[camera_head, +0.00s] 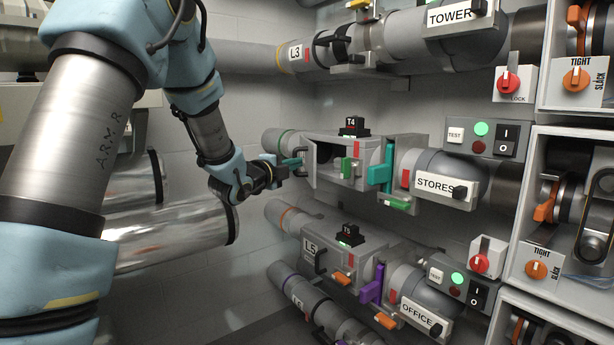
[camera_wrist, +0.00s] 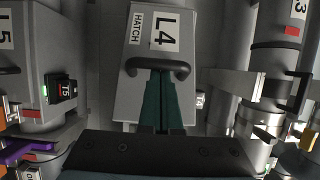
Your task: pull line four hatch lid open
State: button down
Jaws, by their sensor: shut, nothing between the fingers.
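The line four hatch lid (camera_head: 310,166) is swung out from its grey housing (camera_head: 352,143) in the head view, seen nearly edge-on, and the opening beside it shows. In the wrist view the lid's grey face (camera_wrist: 127,85) bears the labels L4 and HATCH. Its dark bar handle (camera_wrist: 178,68) crosses the picture just at my fingertips. My gripper (camera_head: 291,162) has its teal fingers together, with nothing between them. The fingertips (camera_wrist: 160,75) reach the handle's bar; I cannot tell whether they touch it or sit behind it.
A teal lever (camera_head: 388,166) and the STORES pipe (camera_head: 437,178) lie right of the hatch. The closed L5 hatch (camera_head: 318,249) is below, and the L3 pipe (camera_head: 295,56) above. A shiny pipe (camera_head: 175,238) runs below my arm. Bare wall lies behind my gripper.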

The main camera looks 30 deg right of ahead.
jog(key=w+a+b, duration=0.5)
jog(key=w+a, duration=0.2)
jog(key=w, duration=0.2)
jog(key=shift+w+a, duration=0.3)
jog(key=shift+w, duration=0.05)
jog(key=shift+a, duration=0.1)
dwell(0.3)
jog(key=b+v, duration=0.1)
jog(key=v, duration=0.6)
jog(key=shift+s+a, duration=0.1)
jog(key=shift+s, duration=0.15)
